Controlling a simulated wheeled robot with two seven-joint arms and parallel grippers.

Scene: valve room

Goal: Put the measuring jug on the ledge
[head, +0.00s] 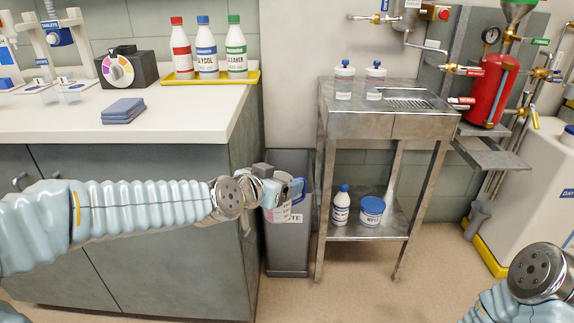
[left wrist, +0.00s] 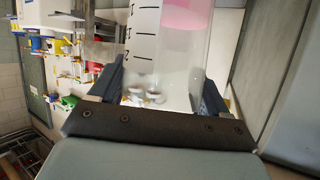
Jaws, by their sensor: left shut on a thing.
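The measuring jug (head: 279,212) is clear, with a pink part and black marks. It shows large in the left wrist view (left wrist: 175,50). My left gripper (head: 291,190) is shut on it, with one finger on each side in the left wrist view (left wrist: 160,88). The jug is held in the air in front of the grey waste bin, right of the counter's end. Part of it is hidden by the gripper. A grey metal ledge (head: 492,152) sits on the right below a red cylinder, well away from the jug. My right gripper is out of view.
A steel stand (head: 360,122) with two small bottles on top stands between the jug and the ledge. The waste bin (head: 288,250) is behind the jug. The counter (head: 185,115) holds bottles on a yellow tray (head: 212,78). A white tank (head: 545,190) stands at right.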

